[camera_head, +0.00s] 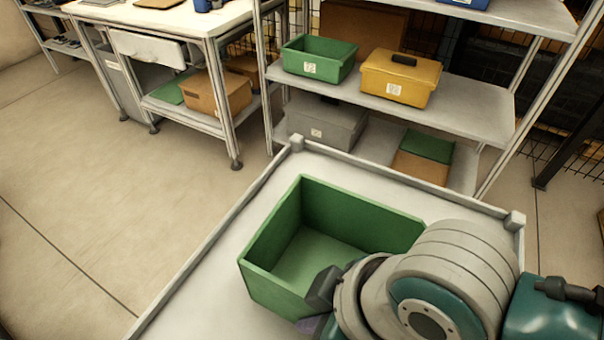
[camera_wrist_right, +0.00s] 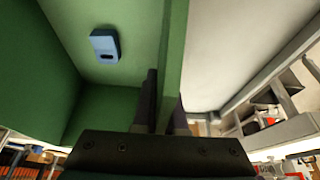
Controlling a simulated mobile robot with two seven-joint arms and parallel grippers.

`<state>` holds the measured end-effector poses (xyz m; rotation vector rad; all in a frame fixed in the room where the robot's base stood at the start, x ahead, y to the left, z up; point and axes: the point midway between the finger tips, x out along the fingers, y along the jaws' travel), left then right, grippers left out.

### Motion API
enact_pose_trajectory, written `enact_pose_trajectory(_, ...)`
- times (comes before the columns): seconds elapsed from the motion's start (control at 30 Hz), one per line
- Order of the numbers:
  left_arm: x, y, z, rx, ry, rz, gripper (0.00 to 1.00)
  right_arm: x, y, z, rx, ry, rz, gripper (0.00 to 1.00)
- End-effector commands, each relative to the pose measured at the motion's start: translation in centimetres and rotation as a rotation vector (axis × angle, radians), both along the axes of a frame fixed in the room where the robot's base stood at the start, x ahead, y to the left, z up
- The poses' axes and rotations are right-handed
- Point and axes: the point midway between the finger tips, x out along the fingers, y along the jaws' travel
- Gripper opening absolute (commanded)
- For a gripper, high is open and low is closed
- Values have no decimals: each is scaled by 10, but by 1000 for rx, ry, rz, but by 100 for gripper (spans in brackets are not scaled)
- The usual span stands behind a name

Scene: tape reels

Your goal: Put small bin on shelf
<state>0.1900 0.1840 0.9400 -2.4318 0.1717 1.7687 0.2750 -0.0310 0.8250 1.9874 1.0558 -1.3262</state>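A green open bin (camera_head: 335,215) stands on a pale tray-like surface with a raised rim (camera_head: 215,270), in front of the shelf. My right gripper (camera_head: 318,303) is at the bin's near wall, and my wrist hides the bin's near right part. In the right wrist view the bin's wall (camera_wrist_right: 174,50) runs between the two dark fingers of the gripper (camera_wrist_right: 162,105), which sit close against it on both sides. The grey shelf unit (camera_head: 470,118) stands behind, with several levels. My left gripper is not in view.
The middle shelf holds another green bin (camera_head: 318,60) and a yellow lidded box (camera_head: 400,78). A grey box (camera_head: 325,122) sits on the level below. A workbench (camera_head: 185,18) stands left. A small blue item (camera_wrist_right: 105,46) shows against green in the right wrist view.

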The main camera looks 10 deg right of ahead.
Motion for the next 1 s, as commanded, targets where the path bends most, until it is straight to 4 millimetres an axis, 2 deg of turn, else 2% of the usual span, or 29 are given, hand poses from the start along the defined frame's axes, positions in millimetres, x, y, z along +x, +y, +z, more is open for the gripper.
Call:
enact_pose_trajectory(0.03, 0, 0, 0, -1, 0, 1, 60, 0, 0, 0, 0, 0, 0, 15)
enact_pose_trajectory(0.23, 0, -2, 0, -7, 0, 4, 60, 0, 0, 0, 0, 0, 0, 37)
enact_pose_trajectory(0.47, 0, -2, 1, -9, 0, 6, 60, 0, 0, 1, 0, 0, 0, 37)
enact_pose_trajectory(0.57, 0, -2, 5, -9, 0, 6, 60, 0, -1, 8, 0, 0, 0, 37)
enact_pose_trajectory(0.67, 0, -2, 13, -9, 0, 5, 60, -4, -6, 22, 1, -1, 1, 37)
enact_pose_trajectory(1.0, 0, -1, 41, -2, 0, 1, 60, -20, -29, 92, 0, 0, 2, 37)
